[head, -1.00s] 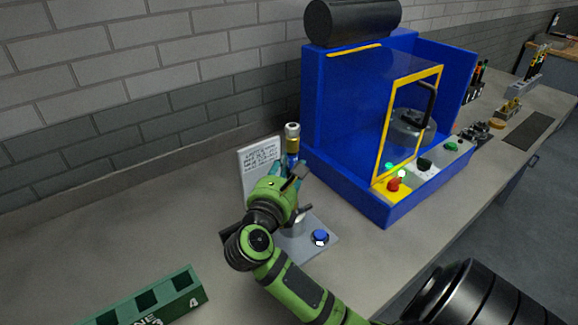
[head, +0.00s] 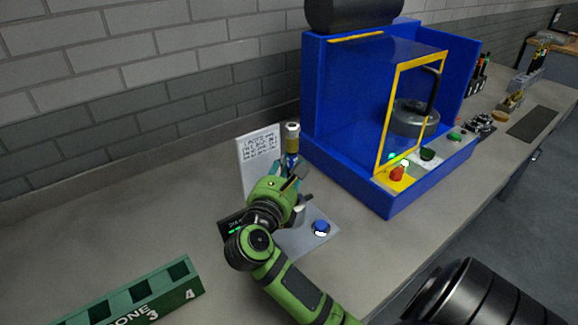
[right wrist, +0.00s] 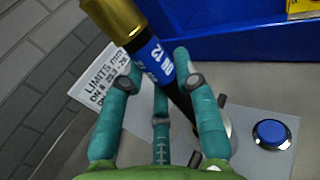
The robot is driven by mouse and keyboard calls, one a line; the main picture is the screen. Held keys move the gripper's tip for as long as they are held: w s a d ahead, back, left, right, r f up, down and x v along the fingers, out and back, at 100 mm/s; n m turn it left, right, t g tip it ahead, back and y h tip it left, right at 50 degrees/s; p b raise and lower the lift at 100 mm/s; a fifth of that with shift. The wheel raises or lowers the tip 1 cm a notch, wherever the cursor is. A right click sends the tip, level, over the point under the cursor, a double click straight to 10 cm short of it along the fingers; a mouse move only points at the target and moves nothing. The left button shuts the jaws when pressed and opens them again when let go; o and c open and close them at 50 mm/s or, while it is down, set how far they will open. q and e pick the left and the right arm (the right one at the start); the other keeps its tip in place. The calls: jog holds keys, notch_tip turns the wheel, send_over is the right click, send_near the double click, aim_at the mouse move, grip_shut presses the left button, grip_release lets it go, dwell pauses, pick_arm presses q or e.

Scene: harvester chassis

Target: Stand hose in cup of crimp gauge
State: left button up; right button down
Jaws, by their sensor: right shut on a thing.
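My right gripper (head: 287,178) is shut on the hose (head: 292,142), which stands nearly upright in the head view. The right wrist view shows its gold end fitting, black body and blue numbered label (right wrist: 156,62) between the fingers. The crimp gauge has a grey base (head: 318,243), a blue button (head: 321,228), a white limits card (head: 257,150) and a dark display with green marks (head: 235,231). The hose is over the gauge, in front of the card. Its lower end and the cup are mostly hidden by my gripper, so I cannot tell whether they meet. My left gripper is out of view.
A blue machine (head: 342,100) with a yellow-framed guard stands close to the right of the hose. A green numbered rack (head: 140,300) lies at the front left. The bench left of the gauge is clear, with a brick wall behind.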

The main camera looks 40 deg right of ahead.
jog(key=shift+f+b, duration=0.65)
jog(key=shift+f, duration=0.15)
jog(key=c, duration=0.9)
grip_release()
jog(key=shift+o, duration=0.2)
jog(key=v, duration=1.2)
jog(key=shift+r, duration=0.1)
